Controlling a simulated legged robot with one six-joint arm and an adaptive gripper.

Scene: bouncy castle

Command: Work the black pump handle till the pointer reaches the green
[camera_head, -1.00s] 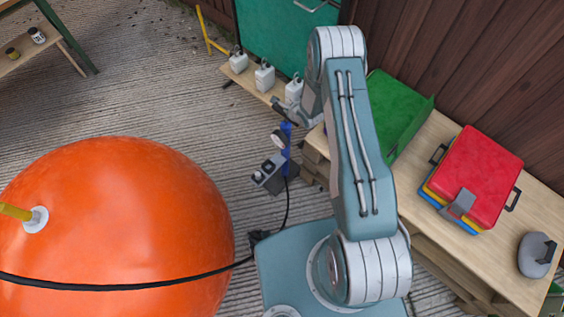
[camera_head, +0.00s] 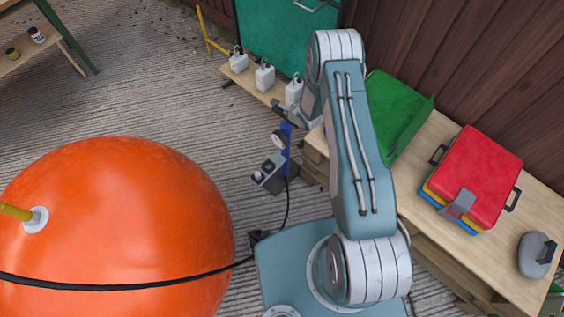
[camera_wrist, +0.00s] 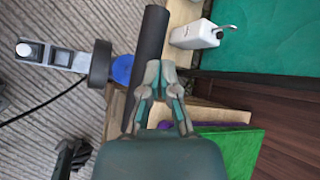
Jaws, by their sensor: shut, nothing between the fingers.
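The pump (camera_head: 286,145) stands upright on the concrete, with a blue column, a grey base and a round gauge (camera_head: 278,139). Its black handle (camera_head: 284,113) is a bar across the top, partly hidden by my arm. In the wrist view the black handle (camera_wrist: 151,42) runs up the picture, with the dark gauge (camera_wrist: 100,63) left of it, seen from above. My gripper (camera_wrist: 160,67) is shut and empty, its fingertips over or against the handle's right side; I cannot tell if they touch. The gauge's pointer and green part are too small or turned away to read.
A large orange ball (camera_head: 115,225) fills the lower left, with a black hose (camera_head: 130,286) across it. A wooden bench (camera_head: 425,145) with a green bin and red lid stands right. White bottles (camera_head: 264,77) stand on a low shelf behind the pump.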

